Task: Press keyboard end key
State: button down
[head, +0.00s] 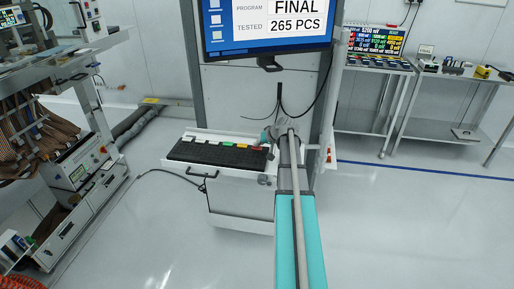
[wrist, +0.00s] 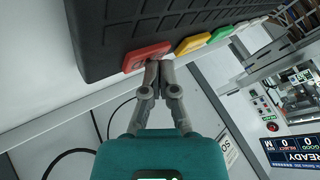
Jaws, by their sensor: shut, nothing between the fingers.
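A black keyboard (head: 215,155) lies on a white pull-out shelf in front of the test handler. A row of coloured keys runs along its far edge, ending on the right in a red key (head: 258,148). In the wrist view the red key (wrist: 142,55) is large and close; its label is too blurred to read. My gripper (wrist: 158,63) is shut and empty, its fingertips at the right part of the red key's near edge. I cannot tell whether they touch it. In the head view the fingertips are hard to make out beside the keyboard's right end.
A yellow key (wrist: 193,44) and a green key (wrist: 222,34) sit beside the red one, with white keys beyond. A monitor (head: 268,25) hangs above the shelf. A cart with equipment (head: 75,175) stands left; benches (head: 455,72) stand right. The floor between is clear.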

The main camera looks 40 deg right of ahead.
aim_at(258, 148)
jog(key=shift+r, duration=0.1)
jog(key=shift+r+p, duration=0.75)
jog(key=shift+p, duration=0.1)
jog(key=shift+r, duration=0.1)
jog(key=shift+r+p, duration=2.4)
jog(key=shift+p, duration=0.1)
jog(key=shift+a, duration=0.1)
jog(key=a+g, duration=0.1)
jog(key=a, duration=0.4)
jog(key=a+n, duration=0.1)
jog(key=a, duration=0.3)
jog(key=a+f+g+p, duration=0.1)
jog(key=a, duration=0.4)
jog(key=shift+s+a+f+n+g+y, duration=0.1)
jog(key=shift+s+a+n+g+y, duration=0.2)
jog(key=shift+a+n, duration=0.1)
jog(key=s+a+n+g+h+p, duration=0.1)
jog(key=s+a+g, duration=0.1)
jog(key=s+a, duration=0.3)
jog(key=s+a+n+g+h+p, duration=0.1)
jog(key=s+a, duration=0.4)
jog(key=a, duration=0.9)
jog(key=s+a+n+g+h+p, duration=0.1)
jog(key=s+a+n+g, duration=0.1)
jog(key=s+a, duration=0.3)
jog(key=a+g, duration=0.1)
jog(key=a, duration=0.3)
jog(key=shift+s+a+f, duration=0.15)
jog(key=shift+s, duration=0.2)
